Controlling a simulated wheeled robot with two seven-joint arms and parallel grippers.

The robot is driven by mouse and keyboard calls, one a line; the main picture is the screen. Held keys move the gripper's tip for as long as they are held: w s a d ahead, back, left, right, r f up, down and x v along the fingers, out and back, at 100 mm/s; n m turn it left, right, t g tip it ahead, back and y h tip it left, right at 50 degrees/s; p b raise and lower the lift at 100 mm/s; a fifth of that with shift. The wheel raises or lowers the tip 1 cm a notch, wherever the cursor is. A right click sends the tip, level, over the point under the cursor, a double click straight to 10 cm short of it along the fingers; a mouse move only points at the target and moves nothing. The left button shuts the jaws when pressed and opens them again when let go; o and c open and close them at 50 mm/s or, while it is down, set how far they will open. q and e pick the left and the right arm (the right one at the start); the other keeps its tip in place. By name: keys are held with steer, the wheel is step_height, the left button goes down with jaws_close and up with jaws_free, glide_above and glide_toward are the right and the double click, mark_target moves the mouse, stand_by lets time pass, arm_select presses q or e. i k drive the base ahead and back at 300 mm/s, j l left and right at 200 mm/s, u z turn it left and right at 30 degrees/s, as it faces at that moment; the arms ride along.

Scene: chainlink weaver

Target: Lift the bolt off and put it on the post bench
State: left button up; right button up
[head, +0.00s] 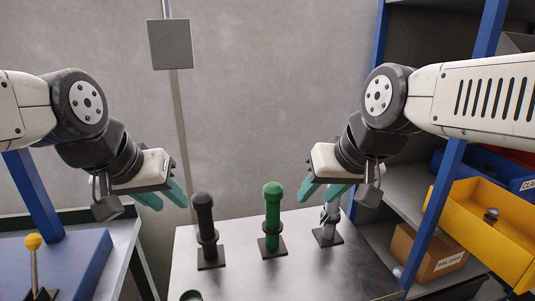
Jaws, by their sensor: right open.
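A metal-topped bench (340,270) stands ahead with three short upright posts on square base plates. The dark post (204,222) is left, the green post (272,215) is in the middle, and the grey post (328,224) is at the right, its top close to my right gripper. I cannot tell which thing is the bolt. My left gripper (170,204) is open and empty, above and left of the dark post. My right gripper (315,197) is open, between the green and grey posts in the picture; I see nothing held in it.
A blue-framed shelf at right holds a yellow bin (490,245) with a small dark part (491,215) and a cardboard box (428,252). A dark green round end (191,296) shows at the bottom edge. At left, a yellow-knobbed lever (33,244) stands by a blue surface (75,268).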

mark_target(493, 212)
steer(key=z, duration=2)
steer(key=i+l, duration=0.15)
steer(key=l, duration=0.15)
steer(key=i+l, duration=0.1)
steer(key=l, duration=0.2)
steer(key=i+l, duration=0.15)
steer(key=l+z, duration=0.05)
steer(key=l, duration=0.1)
